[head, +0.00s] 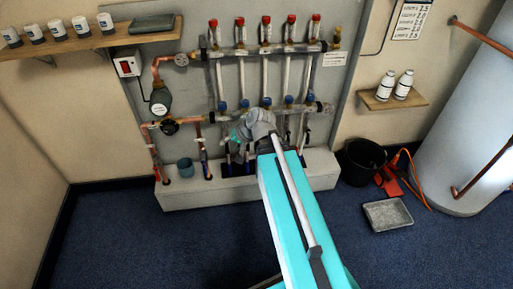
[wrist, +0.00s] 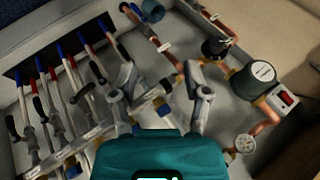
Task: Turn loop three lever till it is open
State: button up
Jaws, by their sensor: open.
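In the wrist view several black levers show along the rail. The one that looks like the loop three lever (wrist: 82,92) sits left of my gripper (wrist: 160,84) and is tilted across its pipe. No loop label is readable there. My gripper is open, its two grey fingers wide apart over the pump-side end of the rail.
The upper rail (head: 228,51) carries several red-capped gauges. A pump (head: 160,101) and red-switched box (head: 128,66) stand left. A blue cup (head: 186,167) rests on the plinth (head: 195,192). A black bucket (head: 362,161) and grey tray (head: 388,215) lie right. The front floor is clear.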

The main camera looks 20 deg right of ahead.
jog(key=w+d+f+m+t+h+b, duration=0.3)
jog(key=d+f+m+t+b, duration=0.7)
jog(key=d+f+b, duration=0.9)
jog(key=shift+w+d+m+t+b, duration=0.4)
jog(key=shift+w+d+m+b, duration=0.6)
jog(key=shift+b, duration=4.45)
jog(key=shift+s+a, duration=0.2)
jog(key=w, duration=0.4)
jog(key=w+a+f+b, duration=0.1)
jog(key=w, duration=0.4)
jog(key=w+f, duration=0.1)
jog(key=w, duration=0.3)
jog(key=shift+w+a+b, duration=0.2)
jog(key=shift+a+b, duration=0.05)
jog(key=shift+b, duration=0.15)
grip_shut()
jog(key=shift+a, duration=0.1)
